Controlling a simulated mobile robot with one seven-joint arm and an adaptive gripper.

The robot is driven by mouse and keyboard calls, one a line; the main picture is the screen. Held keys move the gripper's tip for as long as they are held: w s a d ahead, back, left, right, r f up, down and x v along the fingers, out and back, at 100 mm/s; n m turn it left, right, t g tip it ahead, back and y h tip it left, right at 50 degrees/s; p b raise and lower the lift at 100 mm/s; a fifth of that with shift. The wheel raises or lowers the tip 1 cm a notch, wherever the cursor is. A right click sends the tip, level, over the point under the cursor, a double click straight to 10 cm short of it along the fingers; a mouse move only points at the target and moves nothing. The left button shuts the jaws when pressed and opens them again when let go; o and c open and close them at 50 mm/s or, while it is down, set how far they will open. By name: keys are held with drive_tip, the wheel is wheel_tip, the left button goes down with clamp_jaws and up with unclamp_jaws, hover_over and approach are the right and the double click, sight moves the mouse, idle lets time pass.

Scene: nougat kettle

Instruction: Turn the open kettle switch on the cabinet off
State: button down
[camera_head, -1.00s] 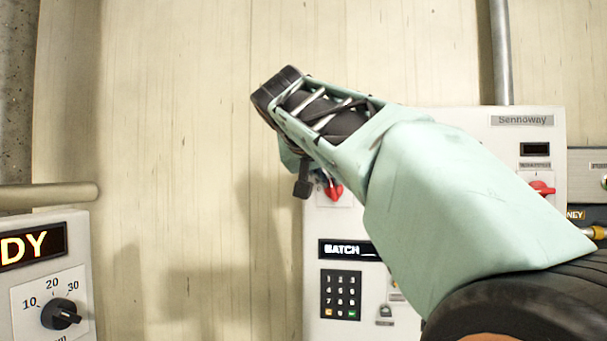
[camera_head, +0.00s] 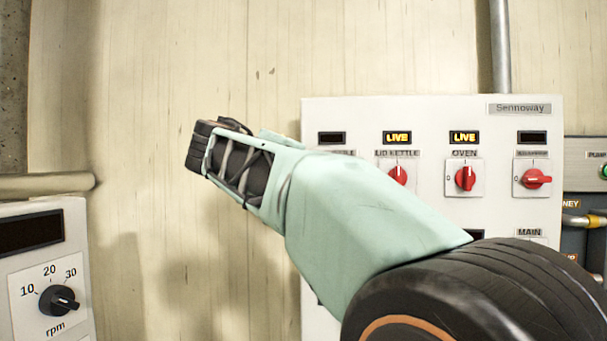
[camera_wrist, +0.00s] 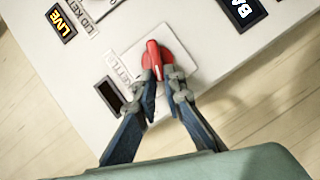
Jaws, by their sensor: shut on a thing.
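In the wrist view a red switch knob (camera_wrist: 152,55) sits on a pale square plate on the white cabinet (camera_wrist: 215,30). The label beside it reads "KETTLE", with its first word not readable. The small display (camera_wrist: 109,95) above that label on the cabinet is dark. My gripper (camera_wrist: 163,82) is shut on the near end of the knob, its two dark fingers on either side. In the head view my forearm hides the knob and fingertips. There the cabinet's leftmost display (camera_head: 331,138) is also dark.
Other red knobs are close by: LID KETTLE (camera_head: 398,174) and OVEN (camera_head: 465,178), both under lit "LIVE" displays, and another (camera_head: 536,179) under a dark display. A separate panel with an rpm dial (camera_head: 58,301) stands at the left. The wooden wall between is clear.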

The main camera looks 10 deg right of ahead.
drive_tip(key=shift+a+f+n+t+h+b, duration=0.1)
drive_tip(key=shift+f+n+t+h+b, duration=0.15)
drive_tip(key=shift+n, duration=0.4)
drive_tip(key=shift+d+f+n+t+h+b, duration=0.15)
drive_tip(key=shift+n+b, duration=0.2)
drive_tip(key=shift+n, duration=0.25)
drive_tip(key=shift+a+f+n+t+h+b, duration=0.1)
drive_tip(key=shift+a+f+n+h+b, duration=0.15)
drive_tip(key=shift+n, duration=0.4)
drive_tip(key=shift+d+r, duration=0.1)
drive_tip(key=c, duration=2)
unclamp_jaws()
drive_tip(key=v, duration=1.2)
drive_tip(key=shift+w, duration=0.1)
